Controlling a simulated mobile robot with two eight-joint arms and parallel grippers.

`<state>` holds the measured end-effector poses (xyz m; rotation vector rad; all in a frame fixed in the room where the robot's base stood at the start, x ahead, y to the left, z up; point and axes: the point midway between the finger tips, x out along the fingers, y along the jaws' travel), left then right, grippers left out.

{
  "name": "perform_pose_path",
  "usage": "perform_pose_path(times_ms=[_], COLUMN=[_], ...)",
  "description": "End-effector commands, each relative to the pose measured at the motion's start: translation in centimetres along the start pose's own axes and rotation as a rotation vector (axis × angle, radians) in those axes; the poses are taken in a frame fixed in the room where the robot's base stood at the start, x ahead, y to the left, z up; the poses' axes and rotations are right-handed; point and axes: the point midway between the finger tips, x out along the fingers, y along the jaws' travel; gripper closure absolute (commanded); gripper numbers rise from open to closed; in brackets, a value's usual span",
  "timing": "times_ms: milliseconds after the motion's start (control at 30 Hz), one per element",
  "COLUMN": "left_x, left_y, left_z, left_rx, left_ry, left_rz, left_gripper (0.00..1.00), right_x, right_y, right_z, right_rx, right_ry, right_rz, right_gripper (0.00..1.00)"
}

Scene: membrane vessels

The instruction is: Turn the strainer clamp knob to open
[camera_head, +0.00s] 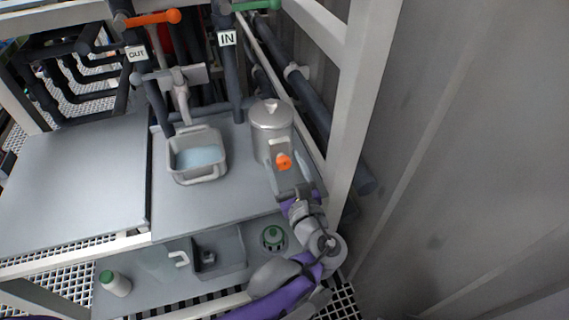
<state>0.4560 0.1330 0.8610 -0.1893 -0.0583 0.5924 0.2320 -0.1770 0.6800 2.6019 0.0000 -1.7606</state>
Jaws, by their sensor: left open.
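The strainer (269,118) is a grey metal canister with a lid, standing at the back right of the grey bench. The orange clamp knob (284,162) shows at its front. My left gripper (289,165) is open, with its fingers reaching up towards the strainer. The knob appears between the two fingers in this view. I cannot tell whether either finger touches it. The gripper partly hides the strainer's lower front. My right gripper is not in view.
A grey basin (198,158) with pale blue contents stands left of the strainer. Dark pipes with an orange handle (153,17) and a green handle (257,5) rise behind. A white post (350,110) stands close on the right. Green-capped bottles (116,283) are on the lower shelf.

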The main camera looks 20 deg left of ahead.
Motion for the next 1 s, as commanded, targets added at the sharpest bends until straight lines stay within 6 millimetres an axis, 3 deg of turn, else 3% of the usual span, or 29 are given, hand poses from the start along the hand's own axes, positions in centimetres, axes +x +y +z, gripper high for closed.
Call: perform_pose_path(times_ms=[100, 500, 1000], left_x=[-0.02, -0.05, -0.06], left_y=[-0.01, 0.00, 0.02], left_z=[0.00, -0.01, 0.08], left_rx=[0.000, -0.001, -0.101], left_ry=[0.000, 0.000, 0.000], left_rz=[0.000, 0.000, 0.001], left_gripper=[0.30, 1.00, 1.00], right_x=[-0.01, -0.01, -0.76], right_y=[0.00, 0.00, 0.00], right_z=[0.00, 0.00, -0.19], right_rx=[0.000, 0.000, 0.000], right_ry=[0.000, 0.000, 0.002], right_rz=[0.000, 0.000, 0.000], right_gripper=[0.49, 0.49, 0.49])
